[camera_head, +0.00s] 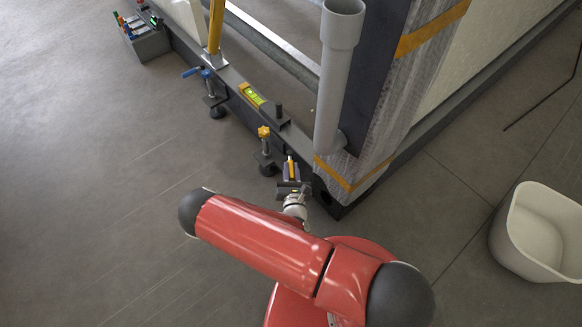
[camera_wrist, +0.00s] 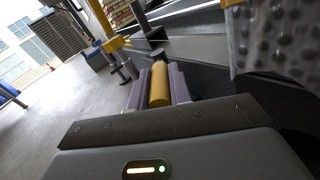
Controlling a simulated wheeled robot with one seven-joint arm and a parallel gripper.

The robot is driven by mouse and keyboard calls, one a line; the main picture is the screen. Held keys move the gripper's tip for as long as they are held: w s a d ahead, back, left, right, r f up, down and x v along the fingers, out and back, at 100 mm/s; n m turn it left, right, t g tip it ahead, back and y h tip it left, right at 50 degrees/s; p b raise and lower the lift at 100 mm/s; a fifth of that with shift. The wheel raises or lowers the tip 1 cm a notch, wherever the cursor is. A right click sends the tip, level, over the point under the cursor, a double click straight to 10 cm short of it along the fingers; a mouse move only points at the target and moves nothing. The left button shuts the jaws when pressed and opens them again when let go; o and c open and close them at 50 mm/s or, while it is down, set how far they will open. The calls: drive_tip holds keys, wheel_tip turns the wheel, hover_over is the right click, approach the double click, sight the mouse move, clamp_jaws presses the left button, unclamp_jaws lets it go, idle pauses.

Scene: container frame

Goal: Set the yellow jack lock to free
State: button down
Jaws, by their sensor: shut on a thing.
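The yellow jack, with its yellow knob (camera_head: 263,132), stands at the frame's lower edge. Its knob also shows in the wrist view (camera_wrist: 113,44). My gripper (camera_head: 290,167) is just to the lower right of this jack, near the frame's corner. In the wrist view, its two fingers (camera_wrist: 160,84) are closed around a yellow cylinder (camera_wrist: 159,86), which looks like the lock's handle. The yellow cylinder also shows as a thin strip in the head view (camera_head: 291,166). The lock's base and its setting marks are hidden or too small to read.
A blue-handled jack (camera_head: 207,78) and a yellow spirit level (camera_head: 254,95) are farther along the dark frame. A grey pipe (camera_head: 334,90) and a wrapped post (camera_head: 376,110) rise close to my gripper. A white bin (camera_head: 540,232) stands right. The floor at left is clear.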

drive_tip(key=shift+d+n+g+y+p, duration=0.15)
drive_tip(key=shift+d+n+y+p, duration=0.2)
drive_tip(key=shift+y, duration=0.3)
drive_tip(key=shift+d+n+g+y+p, duration=0.15)
drive_tip(key=shift+n+y+p, duration=0.15)
drive_tip(key=shift+n+y, duration=0.3)
drive_tip(key=c, duration=1.3)
unclamp_jaws()
